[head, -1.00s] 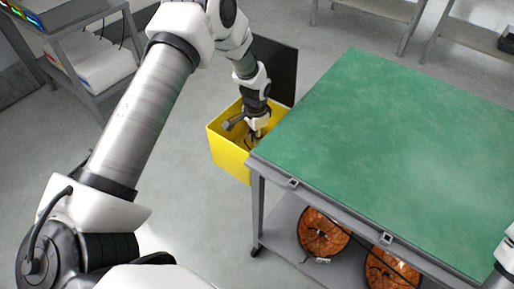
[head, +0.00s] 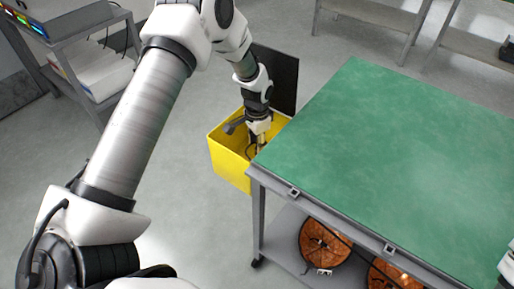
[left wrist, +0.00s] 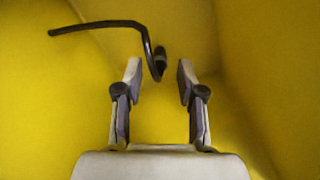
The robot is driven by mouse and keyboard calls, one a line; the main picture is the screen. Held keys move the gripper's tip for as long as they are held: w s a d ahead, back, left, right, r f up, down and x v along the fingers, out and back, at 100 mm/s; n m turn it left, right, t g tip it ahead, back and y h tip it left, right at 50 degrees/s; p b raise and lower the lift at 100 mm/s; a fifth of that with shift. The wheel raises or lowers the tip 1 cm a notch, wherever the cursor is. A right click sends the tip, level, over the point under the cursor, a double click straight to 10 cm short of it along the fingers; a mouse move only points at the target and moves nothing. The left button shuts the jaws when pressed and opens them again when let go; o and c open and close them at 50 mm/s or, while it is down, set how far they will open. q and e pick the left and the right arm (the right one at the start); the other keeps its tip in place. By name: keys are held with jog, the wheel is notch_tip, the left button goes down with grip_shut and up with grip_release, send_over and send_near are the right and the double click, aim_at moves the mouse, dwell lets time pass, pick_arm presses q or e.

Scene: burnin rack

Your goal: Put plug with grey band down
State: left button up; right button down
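The plug (left wrist: 160,62) is a small dark piece at the end of a bent black cable (left wrist: 100,24). It is inside the yellow bin (head: 230,165), near the bin's wall or floor; I cannot tell which it touches. A grey band is not clear at this size. My left gripper (left wrist: 160,74) points down into the bin and is open, with an empty gap between its fingers. The plug shows just beyond the fingertips, apart from them. In the head view the left gripper (head: 258,146) is low in the bin, partly hidden.
The green-topped table (head: 400,150) stands close to the right of the bin, and its top is clear. A black panel (head: 276,75) rises behind the bin. Orange reels (head: 324,243) lie on the shelf under the table. A grey rack (head: 95,60) stands at the upper left.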

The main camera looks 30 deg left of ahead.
pick_arm(q)
notch_tip(320, 180, up, 9)
dwell(0.5)
